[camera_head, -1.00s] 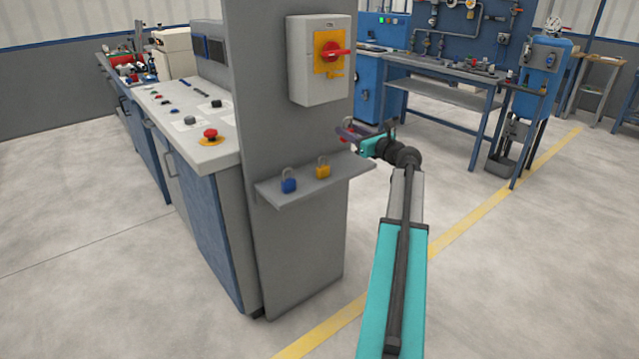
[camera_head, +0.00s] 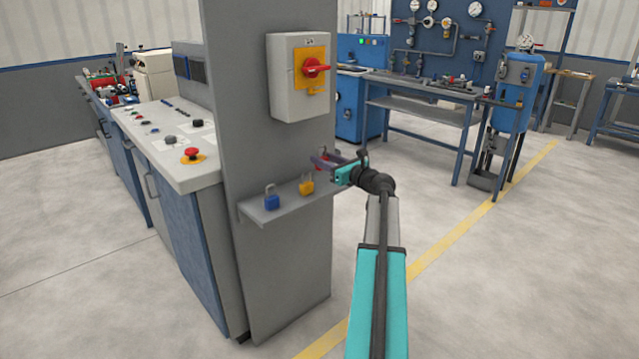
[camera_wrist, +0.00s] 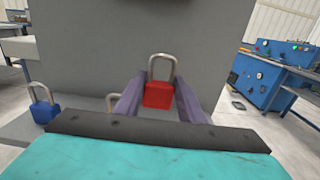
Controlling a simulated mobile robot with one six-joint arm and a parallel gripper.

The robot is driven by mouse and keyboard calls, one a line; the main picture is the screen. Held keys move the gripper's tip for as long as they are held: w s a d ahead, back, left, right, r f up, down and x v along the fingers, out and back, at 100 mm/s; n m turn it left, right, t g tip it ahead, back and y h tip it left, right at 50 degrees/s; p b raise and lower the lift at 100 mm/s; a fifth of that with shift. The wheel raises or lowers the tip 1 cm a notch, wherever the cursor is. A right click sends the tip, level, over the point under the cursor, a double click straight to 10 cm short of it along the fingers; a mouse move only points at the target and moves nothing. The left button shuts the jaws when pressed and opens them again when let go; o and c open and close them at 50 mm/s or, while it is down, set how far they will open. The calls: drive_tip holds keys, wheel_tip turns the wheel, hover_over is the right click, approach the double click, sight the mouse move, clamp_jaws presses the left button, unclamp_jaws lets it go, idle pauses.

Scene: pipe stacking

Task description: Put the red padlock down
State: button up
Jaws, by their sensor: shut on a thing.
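The red padlock (camera_wrist: 158,95) is upright between the two fingers of my gripper (camera_wrist: 160,88) in the wrist view, with its metal shackle pointing up. In the head view, my gripper (camera_head: 324,160) is at the right end of the small grey shelf (camera_head: 262,217), and a little red of the padlock shows at its fingers. My gripper is shut on the red padlock. Whether the padlock's base touches the shelf cannot be told.
A blue padlock (camera_head: 271,198) and a yellow padlock (camera_head: 306,186) stand on the shelf to the left. A switch box (camera_head: 292,95) with a red handle is on the grey panel above. A control desk (camera_head: 165,150) stands at the left.

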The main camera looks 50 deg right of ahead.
drive_tip(key=shift+f, duration=1.7)
drive_tip(key=shift+f, duration=0.1)
drive_tip(key=shift+f+b, duration=0.55)
drive_tip(key=shift+f, duration=1.25)
drive_tip(key=shift+f, duration=0.15)
drive_tip(key=o, duration=0.8)
drive_tip(key=shift+r, duration=0.2)
drive_tip(key=s, duration=0.8)
drive_tip(key=s+a+p, duration=0.1)
drive_tip(key=s, duration=0.3)
